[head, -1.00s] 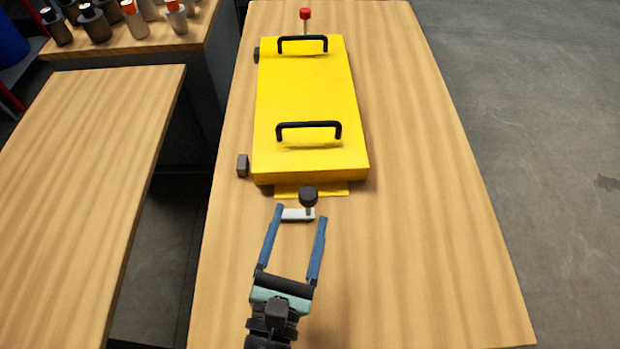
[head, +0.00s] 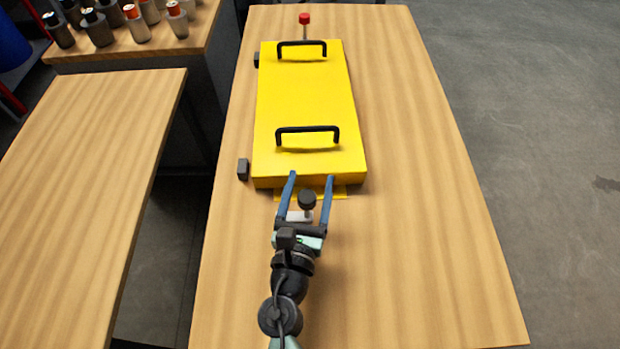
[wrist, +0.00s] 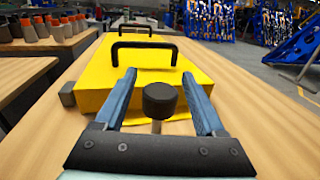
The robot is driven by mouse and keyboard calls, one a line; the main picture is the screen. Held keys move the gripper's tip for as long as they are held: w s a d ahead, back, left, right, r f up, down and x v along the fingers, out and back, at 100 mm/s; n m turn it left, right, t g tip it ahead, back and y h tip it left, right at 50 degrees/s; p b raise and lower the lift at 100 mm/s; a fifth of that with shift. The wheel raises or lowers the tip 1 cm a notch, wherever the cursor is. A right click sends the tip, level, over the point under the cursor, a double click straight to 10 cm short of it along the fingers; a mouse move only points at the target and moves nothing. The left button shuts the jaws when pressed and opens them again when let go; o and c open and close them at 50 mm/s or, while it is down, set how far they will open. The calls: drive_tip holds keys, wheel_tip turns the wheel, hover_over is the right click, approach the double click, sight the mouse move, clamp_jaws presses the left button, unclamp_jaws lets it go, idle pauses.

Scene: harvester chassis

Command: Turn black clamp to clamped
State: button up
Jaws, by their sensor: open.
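The black clamp (head: 307,199) has a dark round knob on a short stem, at the near end of the yellow chassis (head: 305,105). Its light base shows partly beside my gripper. My gripper (head: 312,178) is open, with its two blue fingers on either side of the knob and their tips reaching to the chassis's near edge. In the wrist view the knob (wrist: 160,100) stands upright between the fingers, with a gap on each side. The lower part of the clamp is hidden by my gripper in the wrist view.
The chassis has two black handles (head: 307,130). A red-topped clamp (head: 304,19) stands at its far end. Grey blocks (head: 243,169) sit along its left side. The table is clear to the right. Several bottles (head: 98,28) stand on another table at the back left.

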drive_tip(key=shift+w, duration=0.4)
drive_tip(key=shift+c, duration=0.4)
clamp_jaws()
